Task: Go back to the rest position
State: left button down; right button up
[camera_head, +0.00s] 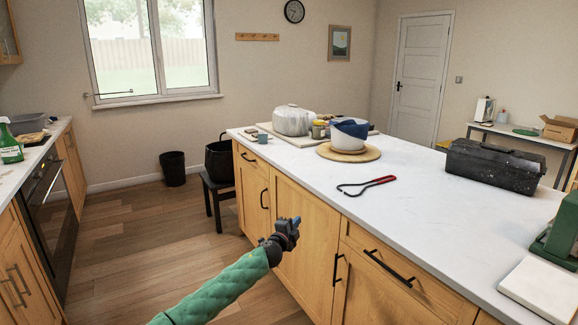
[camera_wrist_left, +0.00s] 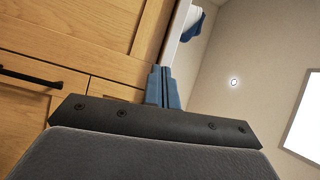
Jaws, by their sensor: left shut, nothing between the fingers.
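My left arm comes in from the bottom of the head view in a green sleeve. My left gripper (camera_head: 296,222) hangs in front of the wooden island cabinet, below the level of the countertop. In the left wrist view its blue fingers (camera_wrist_left: 163,88) are together with nothing between them. A looped tool with a red handle (camera_head: 378,182) lies on the countertop, apart from the gripper. A white bowl with a blue cloth or blue part (camera_head: 349,134) stands on a round wooden board (camera_head: 348,153). My right gripper is not in view.
The white countertop (camera_head: 420,213) has cabinet doors and dark handles on its front. A black toolbox (camera_head: 493,165) stands at the right, near a white slab (camera_head: 540,287). A dark stool (camera_head: 217,197) with a bucket and open wooden floor (camera_head: 150,240) lie left of the island.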

pick_arm(q)
jog(key=s+a+r+n+t+y, duration=0.1)
jog(key=s+a+r+n+y, duration=0.1)
jog(key=r+n+y, duration=0.3)
jog(key=s+a+r+n+y, duration=0.1)
jog(key=s+r+n+y, duration=0.15)
jog(key=r, duration=0.45)
jog(key=s+a+n+g+y, duration=0.1)
jog(key=s+a+n+g, duration=0.1)
jog(key=s+n, duration=0.5)
jog(key=s+a+f+n+g+p, duration=0.1)
jog(key=s+a+f+g, duration=0.3)
jog(key=s+f, duration=0.6)
jog(key=s+a+f+n+g+h+p, duration=0.1)
jog(key=s+a+f+g, duration=0.3)
jog(key=s, duration=2.6)
jog(key=s+a+f+n+g+p, duration=0.2)
jog(key=s+a+f+g, duration=0.2)
jog(key=s+f, duration=1.3)
jog(key=s+g, duration=0.1)
jog(key=s, duration=0.2)
jog(key=shift+s+n, duration=0.35)
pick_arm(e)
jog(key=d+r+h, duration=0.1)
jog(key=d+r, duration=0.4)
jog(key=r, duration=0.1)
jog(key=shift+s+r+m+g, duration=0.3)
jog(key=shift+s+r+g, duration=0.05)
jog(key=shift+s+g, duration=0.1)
